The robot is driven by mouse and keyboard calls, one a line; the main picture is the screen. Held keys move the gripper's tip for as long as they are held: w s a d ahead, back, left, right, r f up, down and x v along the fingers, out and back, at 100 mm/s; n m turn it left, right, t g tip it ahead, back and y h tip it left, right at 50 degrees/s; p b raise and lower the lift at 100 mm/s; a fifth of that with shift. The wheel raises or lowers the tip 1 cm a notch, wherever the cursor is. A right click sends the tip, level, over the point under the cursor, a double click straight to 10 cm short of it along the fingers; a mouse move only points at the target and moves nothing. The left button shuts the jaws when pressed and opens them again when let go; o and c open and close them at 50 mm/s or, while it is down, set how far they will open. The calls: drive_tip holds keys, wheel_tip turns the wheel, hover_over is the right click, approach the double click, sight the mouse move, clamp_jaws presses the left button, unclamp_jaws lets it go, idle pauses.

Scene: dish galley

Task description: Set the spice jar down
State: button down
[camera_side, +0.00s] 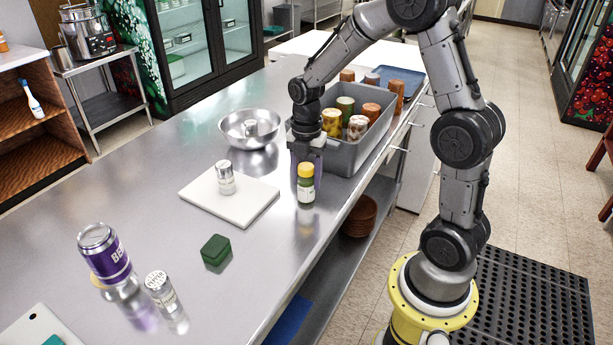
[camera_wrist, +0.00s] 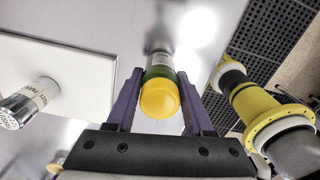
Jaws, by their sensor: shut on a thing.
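The spice jar (camera_side: 306,190) has a yellow cap, a pale label and dark green contents. My gripper (camera_side: 306,178) is shut on it, with the jar upright between the fingers. In the wrist view the yellow cap of the jar (camera_wrist: 160,98) faces the camera, between the two purple fingers of my gripper (camera_wrist: 160,75). The jar is over the steel counter (camera_side: 255,245), near its right edge and in front of the grey bin. Its base is at or just above the counter; I cannot tell whether it touches.
A white cutting board (camera_side: 255,203) with a silver-topped shaker (camera_side: 225,178) lies to the left. A grey bin (camera_side: 345,158) of jars and a steel bowl (camera_side: 233,125) stand behind. A green block (camera_side: 216,250), purple can (camera_side: 104,252) and another shaker (camera_side: 160,290) stand nearer the camera.

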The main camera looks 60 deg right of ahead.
drive_tip(key=shift+f, duration=0.15)
drive_tip(key=shift+c, duration=1.4)
unclamp_jaws()
wheel_tip(320, 180, up, 12)
drive_tip(key=shift+r, duration=0.1)
drive_tip(key=s+a+r+m+t, duration=0.1)
drive_tip(key=s+a+m+t, duration=0.1)
drive_tip(key=s+a+m, duration=0.3)
drive_tip(key=s+a+r+m+t, duration=0.1)
drive_tip(key=s+a+m+t, duration=0.2)
drive_tip(key=s+m, duration=0.9)
drive_tip(key=shift+s+a+r+m+t, duration=0.3)
drive_tip(key=shift+a+r+m, duration=0.1)
drive_tip(key=shift+a+m, duration=0.9)
drive_tip(key=shift+d, duration=0.15)
